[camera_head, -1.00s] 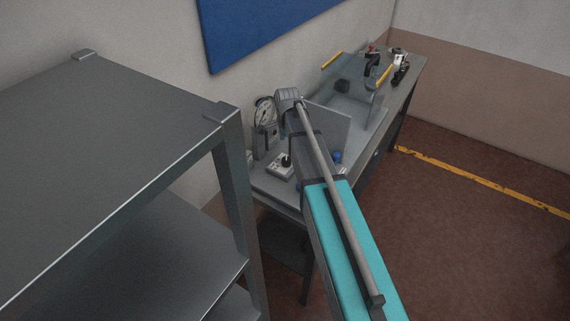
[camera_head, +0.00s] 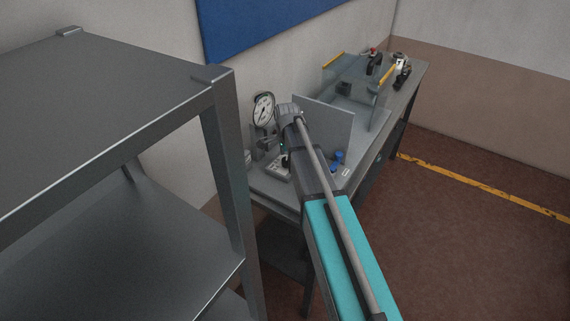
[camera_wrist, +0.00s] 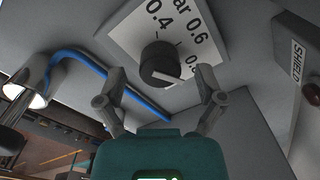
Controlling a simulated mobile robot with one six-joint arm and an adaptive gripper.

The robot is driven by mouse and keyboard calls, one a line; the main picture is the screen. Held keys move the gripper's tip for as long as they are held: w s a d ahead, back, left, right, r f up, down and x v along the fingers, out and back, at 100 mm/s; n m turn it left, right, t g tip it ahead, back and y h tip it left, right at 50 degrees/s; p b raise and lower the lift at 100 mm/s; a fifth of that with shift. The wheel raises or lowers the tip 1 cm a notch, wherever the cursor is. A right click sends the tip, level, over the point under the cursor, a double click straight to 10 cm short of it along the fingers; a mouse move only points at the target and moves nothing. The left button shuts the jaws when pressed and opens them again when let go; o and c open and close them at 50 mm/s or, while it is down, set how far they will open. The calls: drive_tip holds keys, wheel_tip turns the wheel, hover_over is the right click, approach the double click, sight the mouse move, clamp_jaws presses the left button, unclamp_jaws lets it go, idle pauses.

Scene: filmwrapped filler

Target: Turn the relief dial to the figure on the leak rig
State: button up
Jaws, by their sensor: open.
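In the wrist view the relief dial is a round black knob (camera_wrist: 160,62) with a pale line on its face. It sits on a white plate (camera_wrist: 125,38) printed with 0.4, 0.6, a partly hidden 0.8 and "ar". My gripper (camera_wrist: 162,80) is open, its two fingers apart on either side of the knob, with no clear contact. In the head view a round white gauge (camera_head: 263,109) stands on the bench, too small to read. My wrist covers part of the rig there and my fingers are hidden.
On the bench are an upright grey panel (camera_head: 326,122), blue caps (camera_head: 338,158) and a clear guard (camera_head: 352,90). A grey shelf (camera_head: 110,95) stands at left.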

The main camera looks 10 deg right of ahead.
drive_tip(key=shift+f, duration=0.35)
